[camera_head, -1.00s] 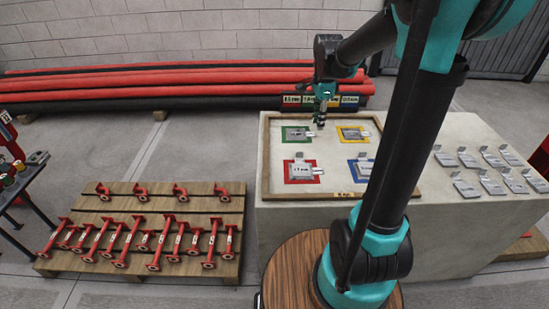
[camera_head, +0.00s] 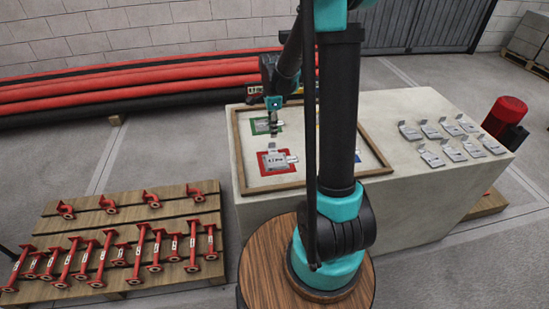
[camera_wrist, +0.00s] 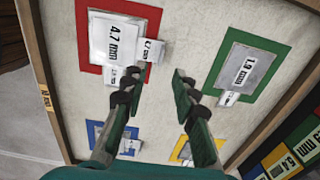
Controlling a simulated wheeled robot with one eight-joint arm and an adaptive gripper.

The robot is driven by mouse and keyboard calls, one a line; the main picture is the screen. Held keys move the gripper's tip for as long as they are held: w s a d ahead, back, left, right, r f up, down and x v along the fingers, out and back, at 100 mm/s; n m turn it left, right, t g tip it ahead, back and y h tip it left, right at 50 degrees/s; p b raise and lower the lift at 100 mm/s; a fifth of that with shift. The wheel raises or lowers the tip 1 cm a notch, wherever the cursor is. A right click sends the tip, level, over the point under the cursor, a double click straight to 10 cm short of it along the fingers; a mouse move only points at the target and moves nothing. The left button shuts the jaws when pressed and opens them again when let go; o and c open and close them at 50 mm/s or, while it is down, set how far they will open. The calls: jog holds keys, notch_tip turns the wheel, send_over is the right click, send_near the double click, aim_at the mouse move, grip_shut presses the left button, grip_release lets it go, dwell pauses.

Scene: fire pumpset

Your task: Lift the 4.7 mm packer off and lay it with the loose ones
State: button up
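The 4.7 mm packer (camera_wrist: 110,42) is a light flat plate with a side tab (camera_wrist: 152,48), lying over the red square (camera_wrist: 93,50). Another small tab (camera_wrist: 113,75) shows below its edge. In the head view, the grey plate stack (camera_head: 277,162) sits on the red square. My gripper (camera_wrist: 159,80) is open and empty. In the wrist view, its left fingertip appears just below the side tab; whether they touch I cannot tell. In the head view, my gripper (camera_head: 273,125) appears over the green square. Loose packers (camera_head: 447,140) lie spaced out on the block's right half.
A wooden frame (camera_head: 240,165) borders the squares. A 1.9 mm plate (camera_wrist: 243,68) lies on the green square (camera_wrist: 273,55). Blue and yellow squares are partly hidden by my gripper and arm. Red pipes on a pallet (camera_head: 125,240) stand left; a red motor (camera_head: 505,117) stands right.

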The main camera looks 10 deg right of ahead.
aim_at(274, 154)
jog(key=shift+a+f, duration=0.15)
jog(key=shift+f, duration=2.9)
jog(key=shift+c, duration=0.2)
grip_shut()
